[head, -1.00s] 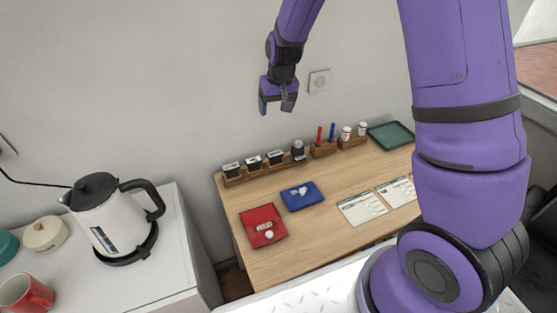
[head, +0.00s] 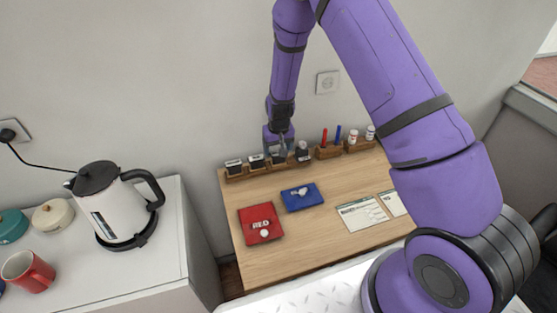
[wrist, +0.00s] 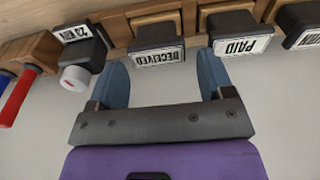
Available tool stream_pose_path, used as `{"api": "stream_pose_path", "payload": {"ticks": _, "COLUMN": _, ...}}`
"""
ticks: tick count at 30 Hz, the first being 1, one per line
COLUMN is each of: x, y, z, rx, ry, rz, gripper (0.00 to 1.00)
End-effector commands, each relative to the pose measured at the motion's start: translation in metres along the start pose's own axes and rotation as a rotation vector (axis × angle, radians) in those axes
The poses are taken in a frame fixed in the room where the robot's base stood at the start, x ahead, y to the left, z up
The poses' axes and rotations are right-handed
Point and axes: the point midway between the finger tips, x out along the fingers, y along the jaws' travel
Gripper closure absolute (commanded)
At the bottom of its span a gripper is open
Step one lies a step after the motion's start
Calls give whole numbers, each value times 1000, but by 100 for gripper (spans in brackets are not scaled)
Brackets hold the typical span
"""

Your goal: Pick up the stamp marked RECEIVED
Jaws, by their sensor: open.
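The RECEIVED stamp (wrist: 157,46) is a dark block with a white label, upside down in the wrist view, standing in the wooden rack (wrist: 140,13). My gripper (wrist: 162,66) is open, with a blue finger toward each side of this stamp and nothing held. In the head view my gripper (head: 279,146) is low over the rack, partly hiding the stamp below it. The PAID stamp (wrist: 240,40) is just right of the right finger in the wrist view. A dated stamp with a white knob (wrist: 78,55) is left of the left finger.
Red (head: 325,137) and blue (head: 338,134) pens stand in a holder beside the rack. A red pad (head: 260,223), a blue pad (head: 302,197) and paper forms (head: 362,213) lie on the wooden counter. A kettle (head: 112,205) stands on the cabinet at left. A wall is behind the rack.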

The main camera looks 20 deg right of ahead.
Motion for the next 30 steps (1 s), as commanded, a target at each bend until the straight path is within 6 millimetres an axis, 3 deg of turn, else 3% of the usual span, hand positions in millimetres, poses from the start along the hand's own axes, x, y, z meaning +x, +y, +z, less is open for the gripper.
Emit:
{"api": "stream_pose_path", "payload": {"ticks": 5, "x": 12, "y": 1, "z": 2, "rx": 1, "ry": -1, "rz": 0, "gripper": 26}}
{"api": "stream_pose_path", "payload": {"ticks": 13, "x": 48, "y": 3, "z": 4, "rx": 0, "ry": -1, "rz": 0, "gripper": 26}}
{"api": "stream_pose_path", "payload": {"ticks": 23, "x": 54, "y": 2, "z": 4, "rx": 0, "ry": 1, "rz": 0, "gripper": 26}}
{"api": "stream_pose_path", "payload": {"ticks": 28, "x": 54, "y": 2, "z": 4, "rx": 0, "ry": 1, "rz": 0, "gripper": 60}}
{"api": "stream_pose_path", "payload": {"ticks": 30, "x": 54, "y": 2, "z": 4, "rx": 0, "ry": 1, "rz": 0, "gripper": 62}}
